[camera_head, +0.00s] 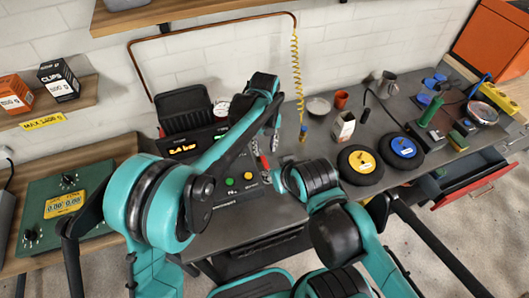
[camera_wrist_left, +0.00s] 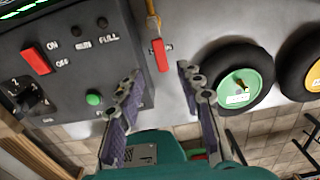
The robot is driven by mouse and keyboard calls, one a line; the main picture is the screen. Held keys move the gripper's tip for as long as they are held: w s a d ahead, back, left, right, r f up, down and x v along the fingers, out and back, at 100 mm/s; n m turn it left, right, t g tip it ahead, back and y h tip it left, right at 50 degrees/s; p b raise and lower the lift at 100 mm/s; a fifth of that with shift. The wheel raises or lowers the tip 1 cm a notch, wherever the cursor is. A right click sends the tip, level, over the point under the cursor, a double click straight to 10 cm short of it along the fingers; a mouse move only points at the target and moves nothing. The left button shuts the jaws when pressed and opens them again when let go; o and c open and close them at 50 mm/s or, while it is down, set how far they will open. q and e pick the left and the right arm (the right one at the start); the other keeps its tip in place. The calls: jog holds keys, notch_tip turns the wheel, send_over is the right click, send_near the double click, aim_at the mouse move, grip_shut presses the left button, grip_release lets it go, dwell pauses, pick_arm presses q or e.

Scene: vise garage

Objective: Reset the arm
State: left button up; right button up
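My left gripper (camera_head: 264,143) is at the end of the teal arm that comes in from the left, over the middle of the workbench. In the left wrist view the gripper (camera_wrist_left: 158,88) is open, its two fingers apart with nothing between them. Its left finger overlaps the edge of a dark control box (camera_wrist_left: 70,50) with a red switch (camera_wrist_left: 36,60) and a green button (camera_wrist_left: 93,99). A red-handled part (camera_wrist_left: 158,54) lies beyond the gap between the fingers. My right arm shows at lower centre, but its gripper is not in view.
Wheels with yellow (camera_head: 361,162) and blue (camera_head: 403,147) hubs lie on the grey bench, right of my arms. A red drawer (camera_head: 475,185) stands open at right.

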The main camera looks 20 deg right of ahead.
pick_arm(q)
jog(key=shift+r, duration=0.55)
